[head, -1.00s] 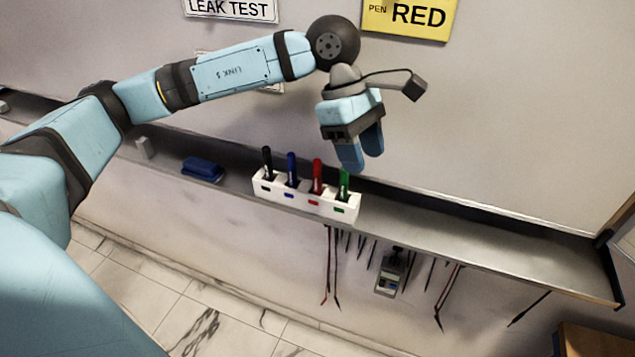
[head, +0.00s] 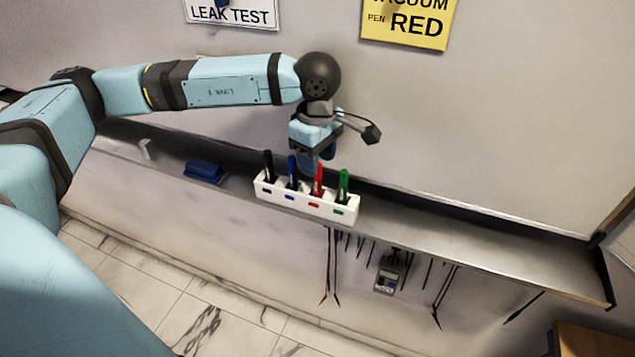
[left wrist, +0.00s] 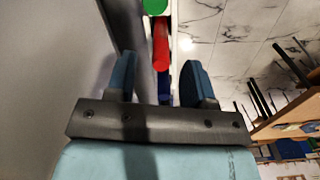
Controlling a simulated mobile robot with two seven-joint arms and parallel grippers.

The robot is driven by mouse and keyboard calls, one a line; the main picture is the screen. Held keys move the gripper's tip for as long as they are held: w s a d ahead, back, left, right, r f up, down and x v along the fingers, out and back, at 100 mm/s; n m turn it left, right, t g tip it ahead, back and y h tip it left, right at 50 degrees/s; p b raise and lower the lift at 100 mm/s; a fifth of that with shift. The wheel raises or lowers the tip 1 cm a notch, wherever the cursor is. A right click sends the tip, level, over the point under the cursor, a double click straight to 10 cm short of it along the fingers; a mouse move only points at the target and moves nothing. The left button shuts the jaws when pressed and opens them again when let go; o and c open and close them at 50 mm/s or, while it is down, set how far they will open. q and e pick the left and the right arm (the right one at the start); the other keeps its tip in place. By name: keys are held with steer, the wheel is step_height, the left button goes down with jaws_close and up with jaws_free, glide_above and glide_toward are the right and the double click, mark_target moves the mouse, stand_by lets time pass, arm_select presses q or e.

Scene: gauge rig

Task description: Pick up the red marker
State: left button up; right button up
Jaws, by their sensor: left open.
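The red marker (head: 318,180) stands upright in the white holder (head: 333,211), third from the left, between a blue and a green marker. In the left wrist view the red marker (left wrist: 161,45) shows just beyond the gap between the fingers. My left gripper (head: 317,165) is open, pointing down, just above and behind the red and blue markers. It also shows in the left wrist view (left wrist: 155,75), with nothing between its fingers. I cannot tell from these views whether a finger touches a marker. My right gripper is not in view.
The black (head: 268,166), blue (head: 291,174) and green (head: 343,186) markers stand close beside the red one. A blue eraser (head: 205,171) lies left on the metal ledge (head: 450,236). The ledge is clear to the right. Cables and a meter (head: 388,274) hang below.

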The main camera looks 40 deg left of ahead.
mark_target(317, 189)
arm_select(q)
step_height(317, 189, down, 4)
steer(key=shift+d+f+p, duration=0.1)
steer(key=shift+f+p, duration=0.05)
steer(key=shift+p, duration=0.6)
steer(key=shift+c, duration=0.4)
jaws_close()
